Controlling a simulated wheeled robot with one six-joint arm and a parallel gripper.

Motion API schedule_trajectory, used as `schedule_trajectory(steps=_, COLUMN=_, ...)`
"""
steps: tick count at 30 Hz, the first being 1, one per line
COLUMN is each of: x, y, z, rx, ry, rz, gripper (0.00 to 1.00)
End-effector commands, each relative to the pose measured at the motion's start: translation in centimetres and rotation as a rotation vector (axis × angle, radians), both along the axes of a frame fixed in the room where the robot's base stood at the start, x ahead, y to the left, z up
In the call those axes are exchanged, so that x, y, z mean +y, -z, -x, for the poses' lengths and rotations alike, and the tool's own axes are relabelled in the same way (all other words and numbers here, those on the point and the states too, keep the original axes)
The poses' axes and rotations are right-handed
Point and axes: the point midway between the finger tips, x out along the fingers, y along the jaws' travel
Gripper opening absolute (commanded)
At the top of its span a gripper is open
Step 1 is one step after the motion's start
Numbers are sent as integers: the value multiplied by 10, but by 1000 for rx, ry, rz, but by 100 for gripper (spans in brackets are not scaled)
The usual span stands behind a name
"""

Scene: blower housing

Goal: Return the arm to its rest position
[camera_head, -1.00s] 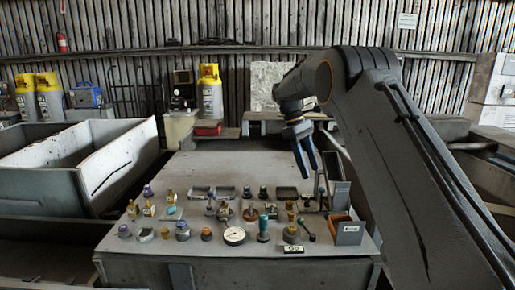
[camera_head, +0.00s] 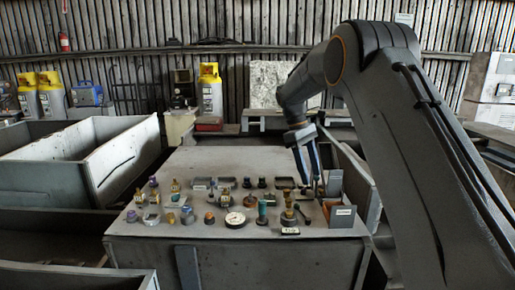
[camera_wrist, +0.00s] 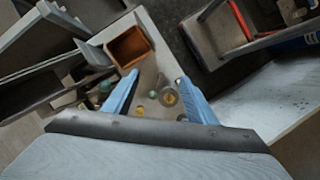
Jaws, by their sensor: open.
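My arm rises at the right of the head view and bends over at the top. My gripper (camera_head: 308,167) hangs down above the right side of the grey workbench (camera_head: 225,163). Its two blue fingers are apart with nothing between them. In the wrist view my gripper (camera_wrist: 155,100) shows open, with bench items visible beyond the fingertips. In the head view the fingertips overlap the area near the bench's right-hand items; the exact height above them is hard to tell.
Several fittings and a round gauge (camera_head: 235,219) cover the bench front. An orange-brown bin (camera_wrist: 129,47) lies near my fingers in the wrist view. A large grey crate (camera_head: 125,160) stands left. Yellow-topped cylinders (camera_head: 210,90) stand behind. The bench's rear middle is clear.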

Motion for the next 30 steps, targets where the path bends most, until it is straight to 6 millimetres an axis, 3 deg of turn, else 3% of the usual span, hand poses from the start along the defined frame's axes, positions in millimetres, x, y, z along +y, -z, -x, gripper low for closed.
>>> schedule_trajectory(steps=7, x=-7, y=23, z=29, rx=-52, ry=91, rz=-30, gripper=52)
schedule_trajectory(steps=11, x=-12, y=44, z=58, rx=-94, ry=175, rz=-55, gripper=52)
schedule_trajectory(steps=17, x=-17, y=86, z=127, rx=-179, ry=359, rz=-107, gripper=52)
schedule_trajectory(steps=27, x=-22, y=160, z=267, rx=-305, ry=703, rz=-177, gripper=52)
schedule_trajectory(steps=30, x=-22, y=175, z=299, rx=-329, ry=778, rz=-187, gripper=52)
